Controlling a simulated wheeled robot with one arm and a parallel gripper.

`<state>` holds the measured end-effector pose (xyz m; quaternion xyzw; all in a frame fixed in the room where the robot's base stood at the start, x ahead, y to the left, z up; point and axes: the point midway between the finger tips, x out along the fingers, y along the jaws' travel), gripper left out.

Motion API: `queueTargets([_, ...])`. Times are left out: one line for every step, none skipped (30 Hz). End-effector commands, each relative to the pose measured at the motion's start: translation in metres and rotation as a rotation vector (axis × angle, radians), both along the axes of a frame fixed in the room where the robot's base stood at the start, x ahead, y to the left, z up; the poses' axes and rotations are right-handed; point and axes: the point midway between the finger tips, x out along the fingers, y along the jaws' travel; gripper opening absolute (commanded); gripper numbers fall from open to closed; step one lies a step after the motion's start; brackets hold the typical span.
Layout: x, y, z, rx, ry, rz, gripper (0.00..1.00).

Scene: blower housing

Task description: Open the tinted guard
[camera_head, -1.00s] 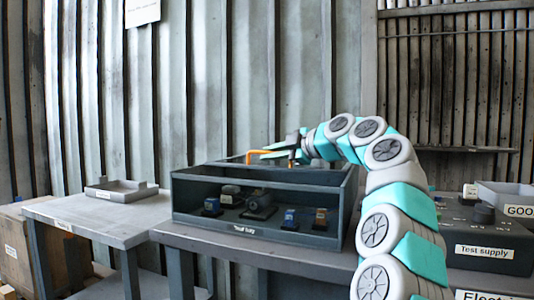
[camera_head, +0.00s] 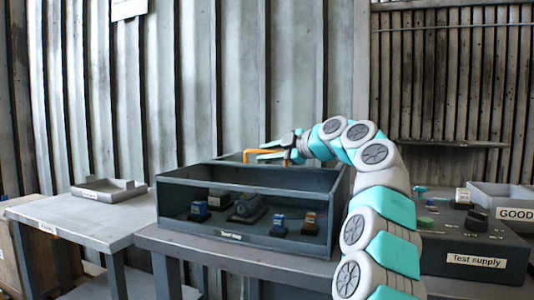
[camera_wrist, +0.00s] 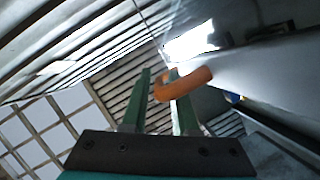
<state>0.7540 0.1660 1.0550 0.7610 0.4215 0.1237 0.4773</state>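The orange handle (camera_head: 262,153) of the guard shows at the top rear of the dark Test bay box (camera_head: 200,232). My gripper (camera_head: 262,150) is at this handle, reaching in from the right. In the wrist view the orange handle (camera_wrist: 187,82) curves across the right green finger, its rounded end near the left one. The two fingers (camera_wrist: 157,78) stand apart with a gap between them. I cannot tell whether either touches the handle. The guard's tinted panel is hard to make out; whether it is raised or lowered is unclear.
Several small blue, orange and dark parts (camera_head: 242,208) stand inside the box. A grey tray (camera_head: 108,190) lies on the left table. The Test supply unit (camera_head: 475,248) and a GOOD bin (camera_head: 505,198) are at the right. A corrugated wall (camera_head: 260,80) stands behind.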

Motion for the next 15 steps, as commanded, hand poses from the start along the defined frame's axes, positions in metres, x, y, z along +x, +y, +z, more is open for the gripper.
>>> queueTargets([0.000,0.000,0.000,0.000,0.000,0.000,0.27])
queueTargets([0.000,0.000,0.000,0.000,0.000,0.000,0.27])
queueTargets([0.000,0.000,0.000,0.000,0.000,0.000,0.27])
queueTargets([0.000,0.000,0.000,0.000,0.000,0.000,0.27])
queueTargets([0.000,0.000,0.001,0.001,-0.001,-0.001,0.27])
queueTargets([-0.001,0.000,0.001,0.001,-0.001,0.000,0.27])
queueTargets([-0.001,-0.001,0.001,0.001,-0.001,0.000,0.27])
queueTargets([-0.002,-0.002,0.001,0.001,-0.001,0.000,0.27])
queueTargets([-0.003,-0.003,0.001,0.001,-0.002,0.000,0.27])
queueTargets([-0.004,-0.005,0.002,0.001,-0.002,0.000,0.27])
queueTargets([-0.006,-0.007,0.002,0.001,-0.002,0.000,0.27])
queueTargets([-0.008,-0.010,0.002,0.002,-0.003,0.000,0.27])
queueTargets([-0.011,-0.013,0.003,0.002,-0.003,0.000,0.27])
queueTargets([-0.013,-0.016,0.004,0.002,-0.002,0.001,0.27])
queueTargets([-0.017,-0.021,0.005,0.002,-0.002,0.001,0.27])
